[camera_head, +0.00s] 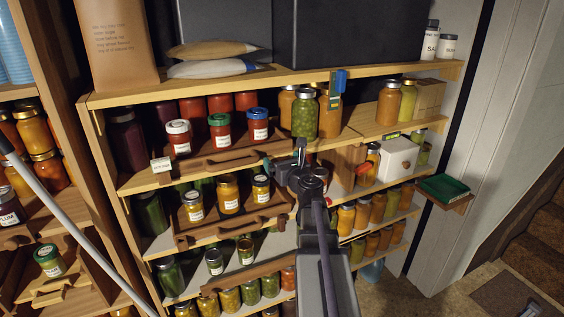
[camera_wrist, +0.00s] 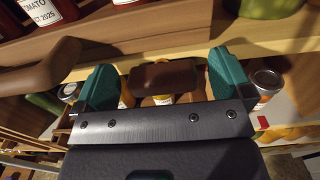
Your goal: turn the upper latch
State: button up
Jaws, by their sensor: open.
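My gripper (camera_head: 284,158) is at the front of the upper jar shelf, at the right end of the upper wooden tray. In the wrist view my gripper (camera_wrist: 162,74) shows two teal fingers spread wide and holding nothing. A rounded brown wooden piece (camera_wrist: 165,77) lies between the fingers in that picture, with clear gaps to both sides. It may be the upper latch, but I cannot tell for sure. I cannot tell whether it is level with the fingertips or beyond them. In the head view my gripper and arm hide this spot.
The upper tray's handle (camera_head: 232,158) sticks out left of my gripper; the handle (camera_wrist: 40,65) is close to the left finger in the wrist view. A green jar (camera_head: 305,115) stands above. A lower tray (camera_head: 228,230) holds yellow jars. A white box (camera_head: 398,158) stands right.

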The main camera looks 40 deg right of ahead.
jog(key=shift+c, duration=0.5)
jog(key=c, duration=0.8)
jog(key=shift+n, duration=0.3)
jog(key=n, duration=0.4)
jog(key=shift+a+f, duration=0.1)
jog(key=shift+a, duration=0.1)
jog(key=n, duration=0.4)
jog(key=shift+a+f+n, duration=0.15)
jog(key=shift+n, duration=0.25)
jog(key=n, duration=0.4)
jog(key=shift+a+f+n+b, duration=0.1)
jog(key=shift+f+n+b, duration=0.05)
jog(key=shift+n+b, duration=0.2)
jog(key=shift+w+f+n, duration=0.1)
jog(key=shift+f+n, duration=0.05)
jog(key=shift+n, duration=1.7)
